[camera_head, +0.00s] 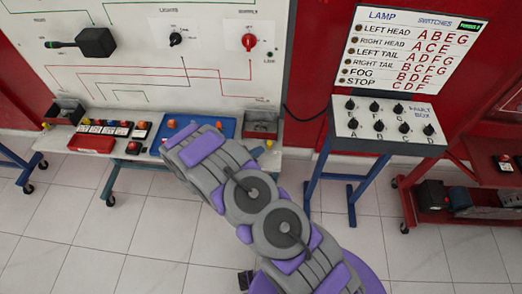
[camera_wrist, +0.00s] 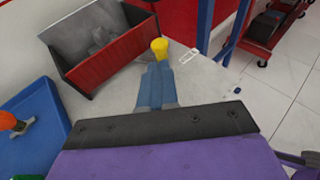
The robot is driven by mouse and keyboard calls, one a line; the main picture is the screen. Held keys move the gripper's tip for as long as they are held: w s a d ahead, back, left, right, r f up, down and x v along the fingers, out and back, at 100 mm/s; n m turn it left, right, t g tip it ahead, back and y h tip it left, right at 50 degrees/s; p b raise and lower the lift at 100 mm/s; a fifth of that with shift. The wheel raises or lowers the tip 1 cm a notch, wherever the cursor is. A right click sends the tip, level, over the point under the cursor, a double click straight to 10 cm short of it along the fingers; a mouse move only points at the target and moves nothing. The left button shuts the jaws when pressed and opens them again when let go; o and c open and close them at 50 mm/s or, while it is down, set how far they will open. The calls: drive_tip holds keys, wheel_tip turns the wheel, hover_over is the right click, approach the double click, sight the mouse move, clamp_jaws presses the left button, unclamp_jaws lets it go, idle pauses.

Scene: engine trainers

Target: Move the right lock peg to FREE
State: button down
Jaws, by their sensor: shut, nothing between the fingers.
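A yellow peg (camera_wrist: 159,46) stands at the right front corner of the bench top in the wrist view, to the right of a red-fronted bin. I take it to be the right lock peg; it also shows as a small yellow spot in the head view (camera_head: 269,143). My gripper (camera_wrist: 157,66) is shut and empty, its blue-grey fingertips just short of the peg in the picture. Whether they touch it I cannot tell. A small marked label (camera_wrist: 190,56) lies right of the peg; its writing is too small to read.
The red bin (camera_wrist: 112,62) holds grey pieces. A blue tray (camera_wrist: 35,125) with an orange-topped item (camera_wrist: 10,122) lies at left. In the head view, the fault box (camera_head: 385,125) on blue legs stands right of the bench. Tiled floor (camera_head: 130,235) is open in front.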

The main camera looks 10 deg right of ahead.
drive_tip(key=shift+w+d, duration=0.55)
drive_tip(key=shift+d, duration=0.35)
drive_tip(key=shift+d+r, duration=0.1)
drive_tip(key=shift+d, duration=0.05)
drive_tip(key=shift+d+p, duration=0.3)
drive_tip(key=shift+s+d+p, duration=0.15)
drive_tip(key=shift+d+p, duration=0.2)
drive_tip(key=shift+d, duration=0.6)
